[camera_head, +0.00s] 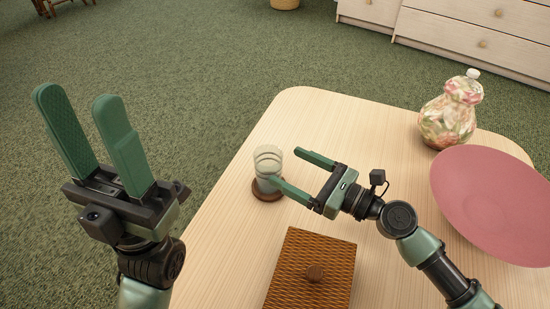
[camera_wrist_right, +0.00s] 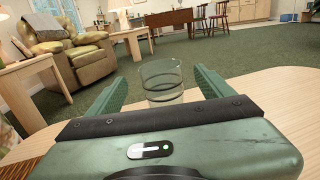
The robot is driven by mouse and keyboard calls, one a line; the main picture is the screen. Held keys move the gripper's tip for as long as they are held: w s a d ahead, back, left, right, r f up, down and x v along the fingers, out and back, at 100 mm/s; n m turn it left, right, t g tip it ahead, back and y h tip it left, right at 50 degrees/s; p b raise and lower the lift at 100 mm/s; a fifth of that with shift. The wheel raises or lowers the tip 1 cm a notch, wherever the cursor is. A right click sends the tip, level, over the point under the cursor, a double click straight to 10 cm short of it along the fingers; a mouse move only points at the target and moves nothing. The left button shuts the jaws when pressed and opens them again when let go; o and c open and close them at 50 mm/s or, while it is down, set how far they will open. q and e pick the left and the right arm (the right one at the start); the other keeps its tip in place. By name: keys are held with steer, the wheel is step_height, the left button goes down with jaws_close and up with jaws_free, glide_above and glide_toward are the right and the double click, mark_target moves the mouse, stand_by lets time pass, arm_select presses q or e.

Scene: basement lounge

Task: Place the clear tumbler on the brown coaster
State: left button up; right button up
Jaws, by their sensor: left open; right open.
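The clear tumbler (camera_head: 267,161) stands upright on the brown coaster (camera_head: 266,196) near the left edge of the light wood table. My right gripper (camera_head: 288,170) is open, with one finger behind and to the right of the tumbler and the other by its lower right side. In the right wrist view the tumbler (camera_wrist_right: 162,80) shows between the two open fingers, beyond the gripper body. I cannot tell whether a finger touches it. The coaster is hidden in that view. My left gripper (camera_head: 74,100) is open and empty, raised over the green carpet left of the table.
A brown woven box (camera_head: 300,286) with a knob lies on the table in front of the tumbler. A pink plate (camera_head: 490,205) and a floral jar (camera_head: 446,125) stand at the right. The table's far left part (camera_head: 310,110) is clear.

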steer(key=v, duration=0.5)
stand_by(0.4)
